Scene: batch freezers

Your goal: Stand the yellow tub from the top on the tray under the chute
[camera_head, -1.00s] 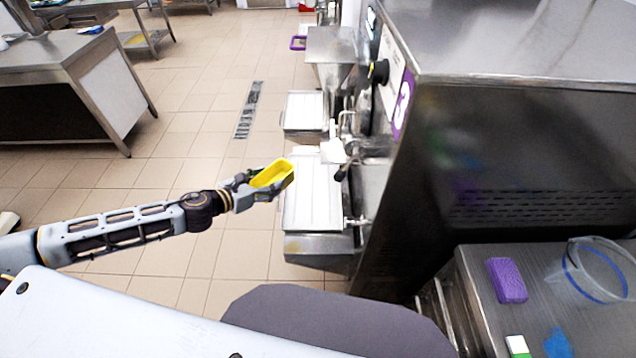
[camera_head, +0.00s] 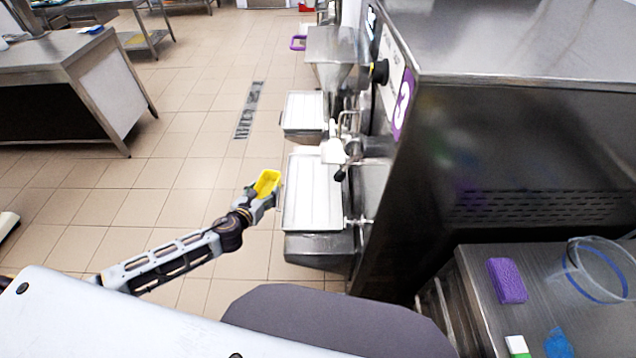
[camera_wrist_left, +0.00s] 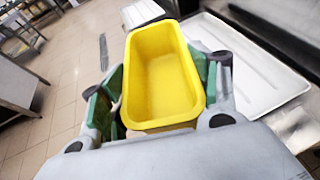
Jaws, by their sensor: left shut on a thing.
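The yellow tub (camera_head: 267,182) is held in my left gripper (camera_head: 262,194), which is shut on it. In the left wrist view the tub (camera_wrist_left: 162,78) is open at the top, looks empty and sits between the green-padded fingers (camera_wrist_left: 160,95). The white tray (camera_head: 313,200) under the nearest machine's chute (camera_head: 334,152) is just right of the tub and is bare. The tray also shows at the right of the left wrist view (camera_wrist_left: 262,82). Whether the tub is level with the tray or above it I cannot tell. My right gripper is not in view.
The machine marked 3 (camera_head: 480,160) stands right of the tray, with a black-knobbed lever (camera_head: 340,175) over the tray. A second tray (camera_head: 303,112) lies beyond. A side surface (camera_head: 480,290) holds a purple sponge (camera_head: 506,281) and a clear container (camera_head: 598,270).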

